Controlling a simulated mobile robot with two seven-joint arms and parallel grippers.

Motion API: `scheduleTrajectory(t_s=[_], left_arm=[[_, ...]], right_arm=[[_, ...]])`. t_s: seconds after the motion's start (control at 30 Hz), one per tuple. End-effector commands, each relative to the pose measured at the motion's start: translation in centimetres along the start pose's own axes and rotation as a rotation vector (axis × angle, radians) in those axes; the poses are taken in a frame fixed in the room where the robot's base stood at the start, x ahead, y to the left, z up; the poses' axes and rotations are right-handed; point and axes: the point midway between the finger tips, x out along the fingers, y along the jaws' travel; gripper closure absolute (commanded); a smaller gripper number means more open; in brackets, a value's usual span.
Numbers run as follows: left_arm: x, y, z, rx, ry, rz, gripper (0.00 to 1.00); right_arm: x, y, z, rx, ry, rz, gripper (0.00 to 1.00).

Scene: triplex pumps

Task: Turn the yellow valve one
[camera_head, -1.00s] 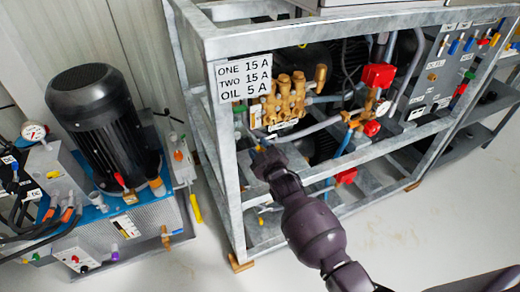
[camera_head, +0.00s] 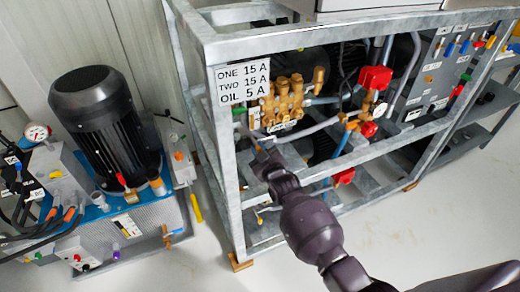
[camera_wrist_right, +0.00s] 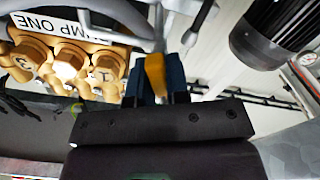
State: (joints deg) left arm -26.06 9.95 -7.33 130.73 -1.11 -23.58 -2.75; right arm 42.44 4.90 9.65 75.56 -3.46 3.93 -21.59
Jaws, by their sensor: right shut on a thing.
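The yellow valve handle (camera_wrist_right: 155,75) shows in the right wrist view between the two blue fingers of my right gripper (camera_wrist_right: 158,80). The gripper is shut on it, and the fingers hide its sides. In the head view my right gripper (camera_head: 262,152) reaches in at the front left of the grey pump frame (camera_head: 230,165), just below the brass pump head (camera_head: 285,100). There the handle is mostly hidden by the gripper. A label reading "PUMP ONE" (camera_wrist_right: 75,25) stands by the brass fittings in the wrist view. My left gripper is not in view.
A sign (camera_head: 243,84) hangs on the frame's front left post, close to my right gripper. Red parts (camera_head: 375,78) and hoses sit to the right inside the frame. A black motor (camera_head: 105,115) on a blue-topped unit stands left. The floor in front is clear.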

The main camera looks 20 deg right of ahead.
Motion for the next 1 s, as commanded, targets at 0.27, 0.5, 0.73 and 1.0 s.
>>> scheduleTrajectory(t_s=[0.27,0.5,0.73,1.0], left_arm=[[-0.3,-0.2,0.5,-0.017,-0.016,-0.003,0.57],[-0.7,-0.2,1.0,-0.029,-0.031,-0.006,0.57],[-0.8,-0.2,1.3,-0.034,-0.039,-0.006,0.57],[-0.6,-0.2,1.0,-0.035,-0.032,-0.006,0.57]], right_arm=[[0.1,0.3,-0.2,0.221,0.002,0.001,1.0],[0.0,0.3,-0.1,0.368,0.001,0.001,1.0],[0.0,0.3,0.0,0.446,-0.001,0.0,1.0],[0.0,0.2,0.1,0.471,-0.001,0.0,1.0]])
